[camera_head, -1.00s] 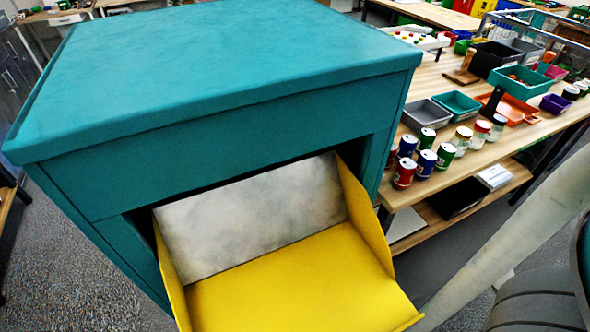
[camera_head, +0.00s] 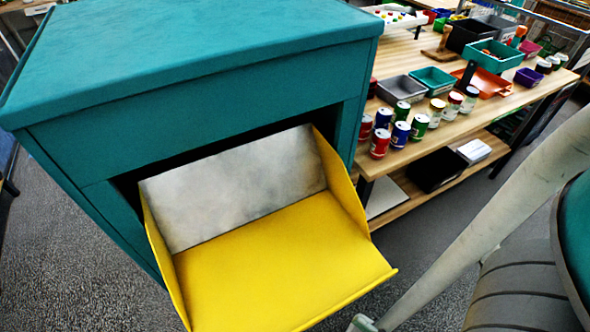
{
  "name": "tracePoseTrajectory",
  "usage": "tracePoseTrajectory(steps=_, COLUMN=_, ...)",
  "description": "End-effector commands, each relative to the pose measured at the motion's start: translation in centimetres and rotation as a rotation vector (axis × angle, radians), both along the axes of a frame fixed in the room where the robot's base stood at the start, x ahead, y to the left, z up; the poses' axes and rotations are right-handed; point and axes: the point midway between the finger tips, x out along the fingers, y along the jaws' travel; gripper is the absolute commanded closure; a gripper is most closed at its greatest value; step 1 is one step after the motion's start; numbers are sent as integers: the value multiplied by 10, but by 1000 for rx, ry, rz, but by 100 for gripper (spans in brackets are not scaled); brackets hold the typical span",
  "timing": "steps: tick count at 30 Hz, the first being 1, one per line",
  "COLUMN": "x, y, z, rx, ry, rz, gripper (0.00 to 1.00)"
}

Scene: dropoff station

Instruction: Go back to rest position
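My gripper is not clearly in view; only parts of my own arm show at the right edge and lower right. A large teal cabinet (camera_head: 190,85) fills the left and middle of the view. Its yellow chute flap (camera_head: 280,265) hangs open at the front, and the flap's surface is empty. A grey metal panel (camera_head: 235,187) shows behind the flap, inside the dark opening.
A wooden table (camera_head: 463,124) stands behind at the right. It holds several cans and jars, a grey bin (camera_head: 401,90), a teal bin (camera_head: 434,79) and an orange tray (camera_head: 490,84). Its lower shelf holds a black box (camera_head: 434,170). Grey floor (camera_head: 75,235) is free at the left.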

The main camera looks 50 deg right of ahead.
Motion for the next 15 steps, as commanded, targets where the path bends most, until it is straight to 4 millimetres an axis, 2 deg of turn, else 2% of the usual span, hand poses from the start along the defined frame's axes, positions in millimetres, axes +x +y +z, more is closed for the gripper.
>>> tracePoseTrajectory(steps=9, x=21, y=1, z=-36, rx=-15, ry=241, rz=11, gripper=57)
tracePoseTrajectory(steps=15, x=26, y=2, z=-64, rx=-26, ry=423, rz=21, gripper=57)
